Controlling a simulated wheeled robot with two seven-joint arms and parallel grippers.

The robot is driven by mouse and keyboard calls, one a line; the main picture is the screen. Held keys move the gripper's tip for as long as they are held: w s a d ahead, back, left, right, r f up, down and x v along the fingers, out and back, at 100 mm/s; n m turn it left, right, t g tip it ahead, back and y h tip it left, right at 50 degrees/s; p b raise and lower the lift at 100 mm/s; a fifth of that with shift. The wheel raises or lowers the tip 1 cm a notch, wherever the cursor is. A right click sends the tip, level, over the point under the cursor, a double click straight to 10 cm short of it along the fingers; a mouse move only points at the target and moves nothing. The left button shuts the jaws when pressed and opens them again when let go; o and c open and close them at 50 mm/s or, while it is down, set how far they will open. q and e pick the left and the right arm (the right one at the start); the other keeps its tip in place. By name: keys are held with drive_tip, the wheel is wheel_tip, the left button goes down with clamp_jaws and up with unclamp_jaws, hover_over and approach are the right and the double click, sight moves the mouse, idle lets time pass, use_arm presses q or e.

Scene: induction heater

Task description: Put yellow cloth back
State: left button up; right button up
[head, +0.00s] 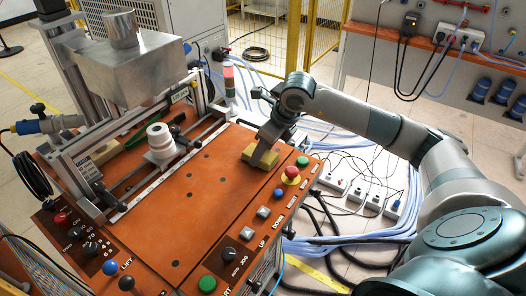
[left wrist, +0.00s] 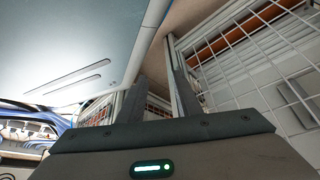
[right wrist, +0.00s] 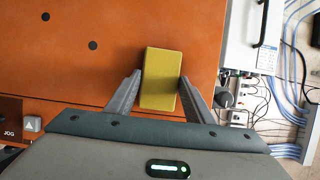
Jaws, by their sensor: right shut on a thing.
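The yellow cloth (head: 259,158) is a small folded block at the right far edge of the orange machine top. My right gripper (head: 267,147) comes down on it from above. In the right wrist view the cloth (right wrist: 158,78) lies between the two fingers of the right gripper (right wrist: 159,92), which are shut on its sides. I cannot tell whether it touches the surface. My left gripper (left wrist: 160,92) shows only in the left wrist view; its fingers are apart with nothing between them.
The orange panel (head: 190,220) is bare in its middle. A red emergency button (head: 291,173) and other buttons line its right edge. A white round part (head: 160,141) on a rail and a metal box (head: 124,68) stand at the left. Cables and power strips (head: 365,196) lie beyond the right edge.

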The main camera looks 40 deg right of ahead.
use_arm(q)
drive_tip(key=shift+s+f, duration=0.1)
drive_tip(key=shift+s, duration=0.1)
use_arm(e)
drive_tip(key=o, duration=0.9)
use_arm(q)
drive_tip(key=shift+s, duration=0.1)
use_arm(e)
drive_tip(key=shift+r, duration=0.1)
drive_tip(key=shift+s+d+r, duration=0.1)
drive_tip(key=shift+s+r, duration=0.05)
drive_tip(key=shift+r, duration=0.15)
use_arm(q)
drive_tip(key=w+d+r+t+b, duration=0.1)
drive_tip(key=w+d+r+b, duration=0.1)
drive_tip(key=w, duration=0.4)
drive_tip(key=shift+w+d+r+t+h, duration=0.2)
drive_tip(key=shift+d+r+t+h, duration=0.15)
drive_tip(key=shift+d, duration=0.4)
use_arm(e)
drive_tip(key=v, duration=1.1)
drive_tip(key=shift+r, duration=0.15)
use_arm(q)
drive_tip(key=shift+s+a+f, duration=0.1)
drive_tip(key=shift+f, duration=0.05)
